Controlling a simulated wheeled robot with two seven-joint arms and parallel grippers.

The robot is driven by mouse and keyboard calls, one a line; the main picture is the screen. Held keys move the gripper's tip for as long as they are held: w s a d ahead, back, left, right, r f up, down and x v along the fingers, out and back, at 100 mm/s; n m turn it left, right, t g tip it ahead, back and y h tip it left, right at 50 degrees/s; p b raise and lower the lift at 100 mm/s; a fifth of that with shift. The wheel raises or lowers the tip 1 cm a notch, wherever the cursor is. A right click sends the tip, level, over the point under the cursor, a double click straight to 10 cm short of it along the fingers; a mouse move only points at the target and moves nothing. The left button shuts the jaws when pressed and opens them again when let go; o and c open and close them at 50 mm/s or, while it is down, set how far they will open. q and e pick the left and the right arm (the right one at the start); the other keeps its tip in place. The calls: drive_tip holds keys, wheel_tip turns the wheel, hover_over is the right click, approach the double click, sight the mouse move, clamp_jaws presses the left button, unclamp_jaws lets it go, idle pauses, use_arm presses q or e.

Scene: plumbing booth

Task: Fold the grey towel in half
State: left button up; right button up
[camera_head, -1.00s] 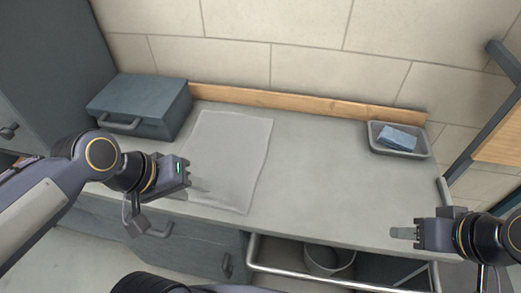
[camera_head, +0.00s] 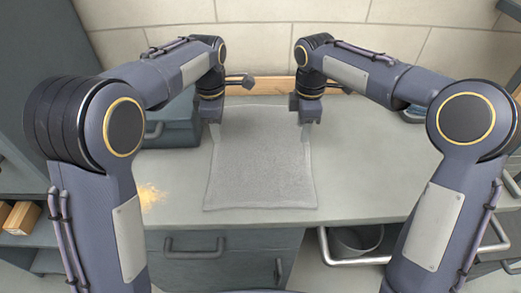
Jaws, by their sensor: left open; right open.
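The grey towel (camera_head: 262,165) lies spread out and unfolded on the counter, in front of me in the head view. Its near edge and near corners show, while its far corners are partly hidden by my grippers. My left gripper (camera_head: 211,132) is open and points down at the far left corner. My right gripper (camera_head: 306,124) is open and points down at the far right corner. I cannot tell whether the fingers touch the cloth.
A blue-grey case (camera_head: 175,128) stands left of the towel, partly behind my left arm. A yellowish patch (camera_head: 150,196) lies on the counter (camera_head: 365,185). A tray (camera_head: 413,115) at the right is mostly hidden by my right arm. A wooden strip (camera_head: 272,86) runs along the wall.

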sight(220, 150)
use_arm(q)
drive_tip(key=shift+f, duration=3)
use_arm(e)
drive_tip(key=shift+f, duration=3)
use_arm(q)
drive_tip(key=shift+f, duration=0.1)
use_arm(e)
drive_tip(key=shift+f, duration=0.1)
use_arm(q)
drive_tip(key=shift+f, duration=0.15)
use_arm(e)
drive_tip(key=shift+f, duration=0.1)
use_arm(q)
drive_tip(key=shift+c, duration=0.5)
use_arm(e)
drive_tip(key=shift+c, duration=0.5)
use_arm(q)
clamp_jaws()
use_arm(e)
clamp_jaws()
use_arm(q)
drive_tip(key=shift+a, duration=0.1)
